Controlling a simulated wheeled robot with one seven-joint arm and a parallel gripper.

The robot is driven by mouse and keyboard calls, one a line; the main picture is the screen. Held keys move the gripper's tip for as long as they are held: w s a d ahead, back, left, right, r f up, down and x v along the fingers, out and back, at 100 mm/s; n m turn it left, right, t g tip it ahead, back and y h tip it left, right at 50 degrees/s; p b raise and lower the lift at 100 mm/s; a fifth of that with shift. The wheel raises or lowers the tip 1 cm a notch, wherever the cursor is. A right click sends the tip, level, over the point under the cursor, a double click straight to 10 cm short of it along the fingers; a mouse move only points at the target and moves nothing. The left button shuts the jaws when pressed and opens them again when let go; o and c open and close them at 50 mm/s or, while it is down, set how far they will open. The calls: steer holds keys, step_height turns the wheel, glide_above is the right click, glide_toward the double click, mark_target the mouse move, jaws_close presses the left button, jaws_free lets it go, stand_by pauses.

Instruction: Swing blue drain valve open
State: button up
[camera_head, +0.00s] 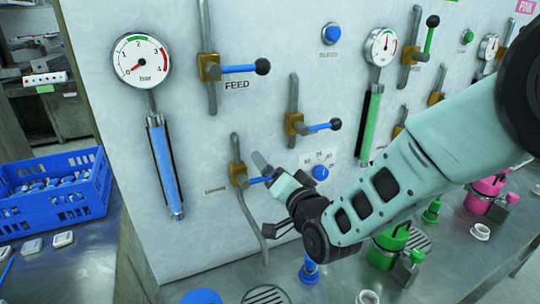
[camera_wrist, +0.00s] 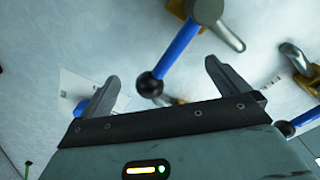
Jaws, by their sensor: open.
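The blue drain valve (camera_head: 238,174) is the lowest of the left-hand valves on the pale panel, on a grey pipe. Its blue lever (camera_head: 258,180) points right, towards my gripper. My gripper (camera_head: 267,192) is open in front of the panel at the end of this lever, and hides the lever's tip in the head view. In the wrist view, a blue lever (camera_wrist: 180,50) with a black ball knob reaches between the spread fingers of my gripper (camera_wrist: 160,78). It appears to be the drain lever. I cannot tell whether either finger touches it.
Another blue-lever valve (camera_head: 295,124) sits above and right, and the FEED valve (camera_head: 210,68) above. A blue dial (camera_head: 320,172) lies right of my gripper. A gauge (camera_head: 141,61) with a blue tube hangs left. A blue crate (camera_head: 92,196) stands left; the metal bench below holds caps.

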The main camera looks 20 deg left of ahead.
steer(key=shift+s+a+r+p, duration=0.15)
steer(key=shift+r+p, duration=0.15)
steer(key=shift+r, duration=0.85)
steer(key=shift+r, duration=0.15)
